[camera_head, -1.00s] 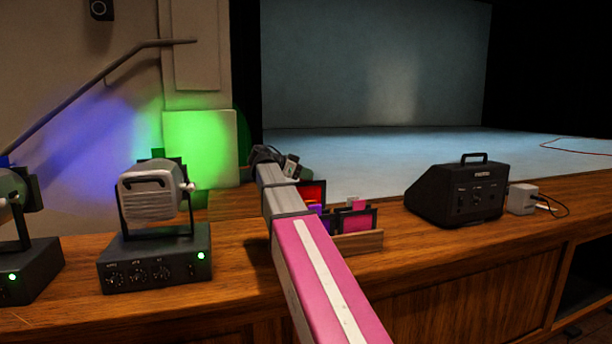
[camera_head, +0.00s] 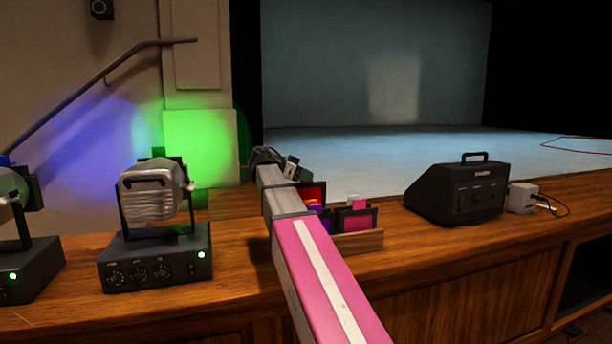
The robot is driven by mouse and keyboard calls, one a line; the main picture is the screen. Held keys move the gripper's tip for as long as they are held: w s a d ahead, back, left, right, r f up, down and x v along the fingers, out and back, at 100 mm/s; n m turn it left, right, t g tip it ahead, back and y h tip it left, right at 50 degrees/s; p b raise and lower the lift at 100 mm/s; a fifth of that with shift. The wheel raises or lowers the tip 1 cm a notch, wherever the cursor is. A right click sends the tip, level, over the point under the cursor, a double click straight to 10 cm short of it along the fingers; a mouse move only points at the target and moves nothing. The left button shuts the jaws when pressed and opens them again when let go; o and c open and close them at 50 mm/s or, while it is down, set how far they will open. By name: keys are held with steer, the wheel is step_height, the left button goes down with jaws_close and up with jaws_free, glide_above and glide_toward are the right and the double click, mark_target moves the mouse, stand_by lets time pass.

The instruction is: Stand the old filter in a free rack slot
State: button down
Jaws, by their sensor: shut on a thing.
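My arm reaches away over the desk, and my gripper (camera_head: 290,168) is at its far end, small and partly turned from view. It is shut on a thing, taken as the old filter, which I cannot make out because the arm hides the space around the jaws. The filter rack (camera_head: 358,242) is a low wooden holder just right of my arm, its left part hidden. A magenta filter (camera_head: 357,219) in a dark frame stands in it. A red filter (camera_head: 313,193) with a dark frame shows higher, beside my arm; I cannot tell whether it touches the rack.
A lamp (camera_head: 150,190) stands on a black base (camera_head: 155,262) left of my arm, with another lamp (camera_head: 14,195) at the left edge. A black box with a handle (camera_head: 462,190) and a small grey adapter (camera_head: 521,198) sit right. The desk is clear between rack and box.

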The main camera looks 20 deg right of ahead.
mark_target(305, 198)
steer(key=shift+f, duration=4.2)
steer(key=c, duration=1.1)
jaws_free()
steer(key=shift+a, duration=0.1)
steer(key=v, duration=1)
steer(key=shift+a+r, duration=0.2)
steer(key=shift+a, duration=0.05)
